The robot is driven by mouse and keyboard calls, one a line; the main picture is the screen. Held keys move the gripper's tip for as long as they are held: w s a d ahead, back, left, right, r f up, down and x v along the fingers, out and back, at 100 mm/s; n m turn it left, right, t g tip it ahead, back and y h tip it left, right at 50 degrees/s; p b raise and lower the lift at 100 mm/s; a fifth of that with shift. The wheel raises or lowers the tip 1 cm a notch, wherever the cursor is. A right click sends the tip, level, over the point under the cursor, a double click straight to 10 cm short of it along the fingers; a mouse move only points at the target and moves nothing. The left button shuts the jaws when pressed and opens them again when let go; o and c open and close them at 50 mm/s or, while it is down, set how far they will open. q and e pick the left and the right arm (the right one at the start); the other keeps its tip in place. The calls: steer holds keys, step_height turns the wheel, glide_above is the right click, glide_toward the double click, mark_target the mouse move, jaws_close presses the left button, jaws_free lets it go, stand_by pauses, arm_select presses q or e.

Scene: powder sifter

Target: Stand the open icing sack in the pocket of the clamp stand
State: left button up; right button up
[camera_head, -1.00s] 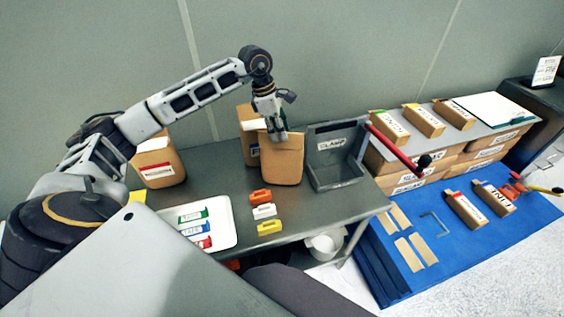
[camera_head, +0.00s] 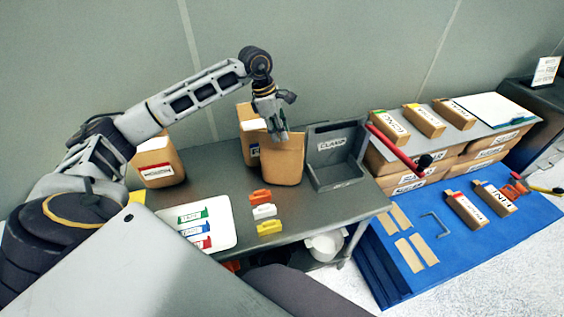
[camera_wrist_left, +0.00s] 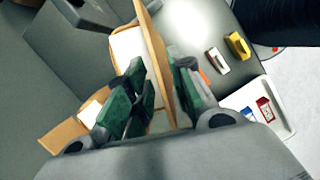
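The open icing sack (camera_head: 284,165) is a brown paper sack standing upright on the grey table, left of the clamp stand. The clamp stand (camera_head: 325,163) is a grey open-topped box labelled CLAMP, with a red-handled lever; its pocket looks empty. My left gripper (camera_head: 279,137) points down at the sack's top edge. In the left wrist view its green-padded fingers (camera_wrist_left: 163,85) are on either side of the sack's brown wall (camera_wrist_left: 149,35). Pale contents show beside that wall. I cannot tell whether both pads press on it. My right gripper is not in view.
Another brown sack (camera_head: 247,130) stands close behind, and a labelled one (camera_head: 158,165) at the left. Orange, white and yellow clips (camera_head: 267,212) lie in front, beside a white tray (camera_head: 222,237). The red lever (camera_head: 392,145) juts out right of the stand.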

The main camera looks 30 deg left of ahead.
arm_select(q)
jaws_close()
steer(key=shift+w+r, duration=0.1)
stand_by(0.3)
steer(key=shift+r+p, duration=0.2)
steer(key=shift+p, duration=0.1)
